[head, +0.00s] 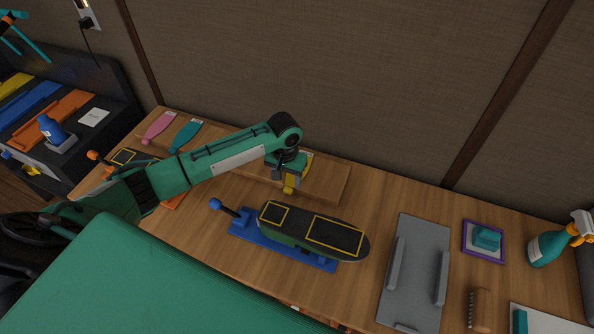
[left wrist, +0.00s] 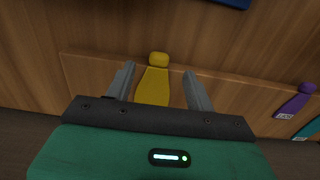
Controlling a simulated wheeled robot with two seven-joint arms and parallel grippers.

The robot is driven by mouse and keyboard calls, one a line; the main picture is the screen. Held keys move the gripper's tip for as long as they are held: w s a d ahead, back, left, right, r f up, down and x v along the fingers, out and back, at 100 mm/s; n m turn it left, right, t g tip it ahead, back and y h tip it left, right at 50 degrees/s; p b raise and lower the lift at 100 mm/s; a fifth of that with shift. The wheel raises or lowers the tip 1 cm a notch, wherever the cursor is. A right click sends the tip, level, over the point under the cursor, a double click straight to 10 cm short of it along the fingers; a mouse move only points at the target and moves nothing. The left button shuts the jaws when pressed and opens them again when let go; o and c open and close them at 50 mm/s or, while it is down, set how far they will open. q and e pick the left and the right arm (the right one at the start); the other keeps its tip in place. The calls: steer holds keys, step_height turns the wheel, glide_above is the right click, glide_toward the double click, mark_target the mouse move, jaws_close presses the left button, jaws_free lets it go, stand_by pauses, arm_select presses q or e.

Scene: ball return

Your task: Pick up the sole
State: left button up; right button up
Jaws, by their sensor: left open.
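A yellow sole (head: 289,189) lies on a low wooden board (head: 335,184) at the back of the bench, partly hidden by my left gripper in the head view. My left gripper (head: 286,174) points down over it. In the left wrist view, the yellow sole (left wrist: 153,86) shows between the two open grey fingers (left wrist: 159,70), with its rounded end past the tips. I cannot tell whether the fingers touch it. Pink (head: 158,128) and teal (head: 186,136) soles lie at the board's left. A purple sole (left wrist: 292,105) shows in the wrist view. My right gripper is not in view.
A blue stand (head: 240,229) holding a black-topped sole shape (head: 290,222) is in front of the board. A grey tray (head: 415,270) with two rails, a purple-framed pad (head: 470,248), a brush (head: 480,308) and a spray bottle (head: 547,247) stand right. Bare bench lies between.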

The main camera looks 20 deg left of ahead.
mark_target(288, 189)
arm_select(q)
steer(key=shift+f, duration=0.4)
steer(key=f, duration=0.1)
steer(key=f+p, duration=0.2)
steer(key=f, duration=0.1)
steer(key=shift+w+f, duration=0.1)
steer(key=shift+w, duration=0.25)
steer(key=shift+f, duration=0.25)
steer(key=c, duration=0.9)
steer(key=shift+c, duration=0.6)
steer(key=shift+r, duration=0.1)
